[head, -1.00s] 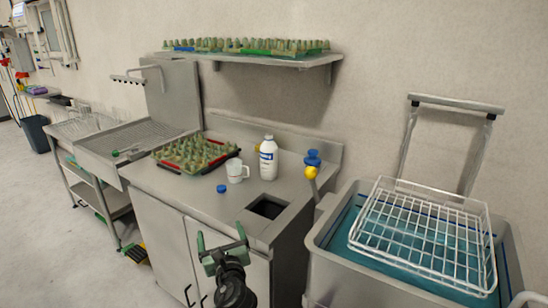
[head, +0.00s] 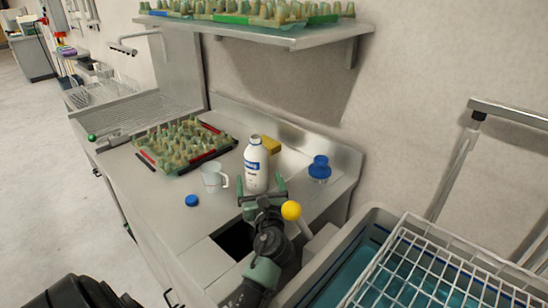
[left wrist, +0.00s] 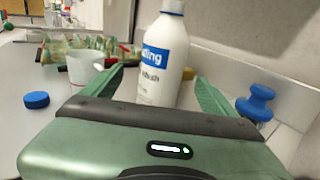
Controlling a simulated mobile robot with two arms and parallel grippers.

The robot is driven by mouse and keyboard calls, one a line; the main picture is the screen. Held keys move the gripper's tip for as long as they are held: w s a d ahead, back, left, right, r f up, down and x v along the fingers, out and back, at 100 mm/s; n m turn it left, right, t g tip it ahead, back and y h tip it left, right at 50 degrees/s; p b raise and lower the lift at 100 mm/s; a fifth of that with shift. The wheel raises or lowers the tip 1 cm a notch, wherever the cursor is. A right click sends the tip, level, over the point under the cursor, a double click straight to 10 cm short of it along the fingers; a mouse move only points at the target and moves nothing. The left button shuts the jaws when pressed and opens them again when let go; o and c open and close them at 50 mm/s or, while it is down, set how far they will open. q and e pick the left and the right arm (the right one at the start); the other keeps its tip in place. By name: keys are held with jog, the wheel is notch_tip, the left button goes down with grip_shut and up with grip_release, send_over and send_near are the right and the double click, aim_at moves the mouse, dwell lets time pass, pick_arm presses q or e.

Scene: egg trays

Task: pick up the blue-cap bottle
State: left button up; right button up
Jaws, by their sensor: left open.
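A white bottle (head: 256,168) with a blue-and-white label stands upright on the steel counter. My left gripper (head: 262,192) is open and low at the front of the bottle. In the left wrist view the bottle stands between the spread green fingers (left wrist: 158,88); contact cannot be told. My right gripper is not in view.
A clear measuring cup (head: 212,179) stands left of the bottle, and a blue-topped item (head: 319,168) right of it. A yellow sponge-like block (head: 271,145) is behind. A yellow ball (head: 291,210) is beside my gripper. A counter opening (head: 232,242) lies in front.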

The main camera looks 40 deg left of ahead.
aim_at(258, 171)
pick_arm(q)
jog(key=x, duration=0.2)
jog(key=shift+w, duration=0.4)
jog(key=shift+w+a, duration=0.15)
jog(key=shift+a, duration=0.25)
jog(key=x, duration=0.4)
jog(key=shift+w+a+f+p, duration=0.1)
jog(key=shift+w+a+p, duration=0.1)
jog(key=shift+p, duration=0.2)
jog(key=shift+w+a, duration=0.1)
jog(key=shift+w, duration=0.05)
jog(key=c, duration=1.9)
grip_shut()
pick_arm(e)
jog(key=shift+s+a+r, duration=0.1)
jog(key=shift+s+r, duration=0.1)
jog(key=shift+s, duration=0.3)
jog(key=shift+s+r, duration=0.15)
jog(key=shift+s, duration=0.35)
